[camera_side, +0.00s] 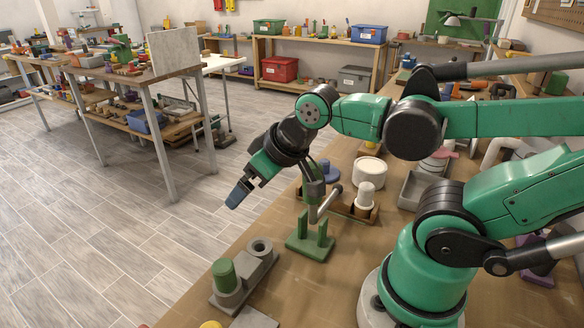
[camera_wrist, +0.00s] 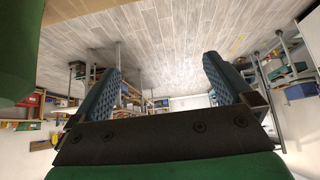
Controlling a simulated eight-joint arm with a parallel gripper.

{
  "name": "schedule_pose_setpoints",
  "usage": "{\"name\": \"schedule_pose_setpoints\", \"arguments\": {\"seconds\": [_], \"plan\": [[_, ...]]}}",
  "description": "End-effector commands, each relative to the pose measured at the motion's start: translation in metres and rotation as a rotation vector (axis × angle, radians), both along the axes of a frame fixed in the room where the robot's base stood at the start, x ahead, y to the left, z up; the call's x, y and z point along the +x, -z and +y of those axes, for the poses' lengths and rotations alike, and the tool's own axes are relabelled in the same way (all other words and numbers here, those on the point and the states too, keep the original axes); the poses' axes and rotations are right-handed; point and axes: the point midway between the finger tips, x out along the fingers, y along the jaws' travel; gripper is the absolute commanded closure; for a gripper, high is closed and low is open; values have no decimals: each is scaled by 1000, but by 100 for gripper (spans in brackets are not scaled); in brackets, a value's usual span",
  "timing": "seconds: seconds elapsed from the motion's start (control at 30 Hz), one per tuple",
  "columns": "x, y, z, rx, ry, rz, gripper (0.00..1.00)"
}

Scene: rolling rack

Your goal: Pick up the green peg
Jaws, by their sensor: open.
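The green peg (camera_side: 224,274) is a short, thick cylinder standing upright in one socket of a grey two-socket holder (camera_side: 245,277) near the table's edge in the side view. The other socket looks empty. My gripper (camera_side: 238,194) is in the air, up and away from the peg, with its blue fingers tilted down and left. In the wrist view my gripper (camera_wrist: 162,85) shows two blue padded fingers spread wide with nothing between them. I cannot make out the peg in the wrist view.
A green base with upright posts (camera_side: 311,240) stands right of the holder. A wooden tray (camera_side: 352,211) with a white peg-like piece (camera_side: 365,193) and a white round container (camera_side: 369,171) are farther back. A grey plate (camera_side: 254,318) lies in front. Bare tabletop (camera_side: 300,285) lies between.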

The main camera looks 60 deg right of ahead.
Motion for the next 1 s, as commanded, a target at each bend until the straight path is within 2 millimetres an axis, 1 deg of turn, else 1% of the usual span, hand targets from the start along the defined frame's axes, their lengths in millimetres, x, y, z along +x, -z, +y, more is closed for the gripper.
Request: {"name": "schedule_pose_setpoints", "arguments": {"seconds": [0.23, 0.27, 0.3, 0.33, 0.67, 0.77, 0.87, 1.0], "plan": [[0, 0, 0, 0, 0, 0, 0], [0, 0, 0, 0, 0, 0, 3], [0, 0, 0, 0, 0, 0, 14], [0, 0, 0, 0, 0, 0, 22], [0, 0, 2, 3, -2, 11, 22], [2, 2, 12, 22, -13, 72, 22], [3, 7, 32, 45, -25, 192, 22], [2, 17, 63, 50, -27, 388, 22]]}}
